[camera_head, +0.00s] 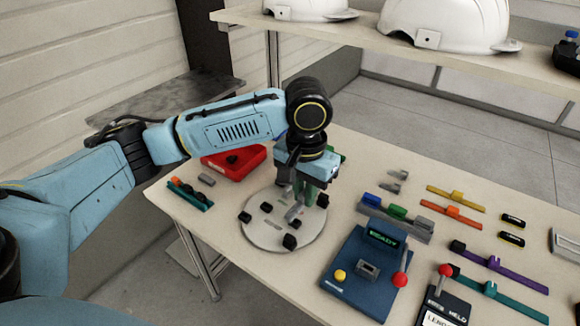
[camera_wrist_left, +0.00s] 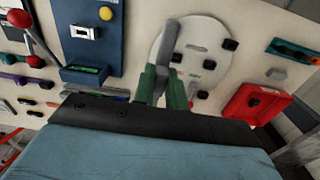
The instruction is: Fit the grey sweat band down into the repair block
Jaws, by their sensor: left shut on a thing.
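My left gripper (camera_head: 303,200) points down over the round pale plate (camera_head: 262,240). Its green fingers, also seen in the left wrist view (camera_wrist_left: 160,84), are shut on a slim grey piece, apparently the grey sweat band (camera_wrist_left: 164,48). In the head view its lower end (camera_head: 294,213) shows just above the plate, partly hidden by the fingers; contact is unclear. No label marks the repair block. A blue station (camera_head: 345,290) with a small grey socket (camera_head: 368,268) and a lit READY display stands right of the plate. My right gripper is not in view.
Small black blocks (camera_head: 289,242) stand on the plate. A red tray (camera_head: 230,160) lies behind left. A grey rack (camera_head: 375,213) with blue, green and grey parts stands right of my gripper. Coloured bands (camera_head: 455,212) lie farther right, beside a red-knobbed weld box (camera_head: 440,305). White helmets (camera_head: 445,22) sit on the shelf.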

